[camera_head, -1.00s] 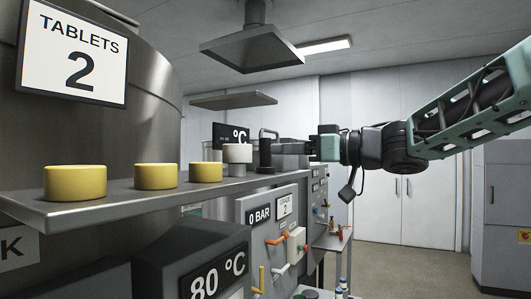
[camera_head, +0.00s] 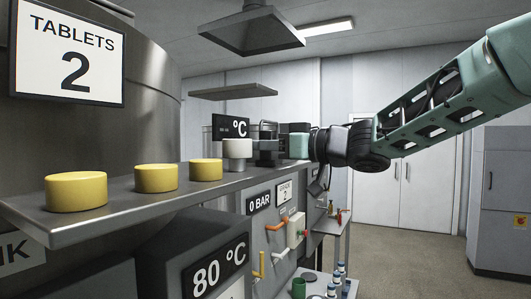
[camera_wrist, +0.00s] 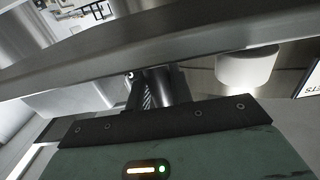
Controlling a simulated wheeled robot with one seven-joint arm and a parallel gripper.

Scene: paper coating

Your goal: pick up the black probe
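The black probe (camera_head: 267,129) stands upright near the far end of the steel shelf, just right of a white cylinder (camera_head: 238,149). My gripper (camera_head: 267,152) reaches in from the right at shelf height. Its dark fingers overlap the probe's lower part and partly hide it. In the wrist view, dark finger parts (camera_wrist: 156,90), one with a ribbed pad, show beside a dark rounded shape that may be the probe. I cannot tell whether the fingers are open around it or shut on it.
Several yellow round blocks (camera_head: 157,179) stand along the steel shelf (camera_head: 125,205). A large metal tank (camera_head: 120,130) with a "TABLETS 2" sign is at the left. Below the shelf are valve handles and a panel (camera_head: 271,218). Open floor (camera_head: 410,255) lies to the right.

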